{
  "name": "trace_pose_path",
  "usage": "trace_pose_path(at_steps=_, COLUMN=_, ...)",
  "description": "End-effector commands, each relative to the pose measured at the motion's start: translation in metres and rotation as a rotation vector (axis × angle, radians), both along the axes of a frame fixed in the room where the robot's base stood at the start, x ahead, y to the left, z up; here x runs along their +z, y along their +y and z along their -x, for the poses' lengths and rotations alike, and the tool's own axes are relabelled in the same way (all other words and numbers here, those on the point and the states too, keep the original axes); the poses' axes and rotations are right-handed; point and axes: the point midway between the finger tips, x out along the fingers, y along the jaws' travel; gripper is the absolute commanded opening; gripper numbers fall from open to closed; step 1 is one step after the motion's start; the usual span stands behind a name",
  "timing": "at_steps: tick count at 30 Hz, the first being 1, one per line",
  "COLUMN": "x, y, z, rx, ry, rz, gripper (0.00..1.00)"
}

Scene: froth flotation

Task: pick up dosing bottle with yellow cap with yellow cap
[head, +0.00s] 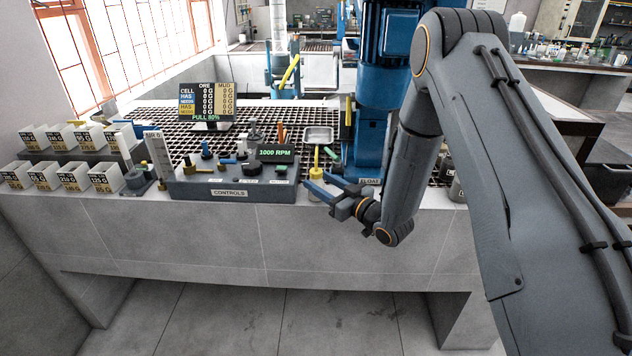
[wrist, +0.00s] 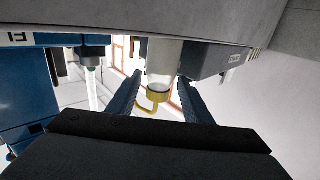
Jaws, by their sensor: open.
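The dosing bottle with the yellow cap (head: 316,171) stands at the front of the bench, just right of the control box. My gripper (head: 320,183) is at the bottle, with its blue fingers partly covering it. In the wrist view, the picture looks upside down, and the pale bottle (wrist: 162,62) with its yellow cap (wrist: 158,97) shows between the two fingers of my gripper (wrist: 160,80). The fingers are apart, with a visible gap on each side of the cap. I cannot tell whether either finger touches the bottle.
The control box (head: 232,188) with knobs and a 1000 RPM display stands left of the bottle. A blue machine column (head: 370,130) rises close behind my gripper. A metal tray (head: 319,134) lies on the grating behind. White labelled boxes (head: 105,178) line the bench's left side.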

Motion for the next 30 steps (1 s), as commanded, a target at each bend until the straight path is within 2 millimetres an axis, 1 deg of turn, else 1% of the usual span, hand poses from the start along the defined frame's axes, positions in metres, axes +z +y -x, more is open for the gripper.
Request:
trace_pose_path(at_steps=1, x=0.003, y=0.006, z=-0.004, rx=0.002, ry=-0.001, rz=0.0, gripper=0.46)
trace_pose_path(at_steps=6, x=0.001, y=0.015, z=-0.015, rx=0.0, ry=0.0, rz=0.001, gripper=0.46)
trace_pose_path(at_steps=13, x=0.0, y=0.016, z=-0.017, rx=-0.001, ry=0.001, rz=0.001, gripper=0.46)
trace_pose_path(at_steps=14, x=0.0, y=0.016, z=-0.017, rx=-0.001, ry=0.001, rz=0.001, gripper=0.44)
trace_pose_path(at_steps=15, x=0.0, y=0.016, z=-0.017, rx=-0.001, ry=0.001, rz=0.001, gripper=0.37)
trace_pose_path(at_steps=18, x=0.0, y=0.016, z=-0.017, rx=-0.001, ry=0.001, rz=0.001, gripper=0.23)
trace_pose_path(at_steps=30, x=0.003, y=0.016, z=-0.017, rx=-0.001, ry=-0.001, rz=0.001, gripper=0.23)
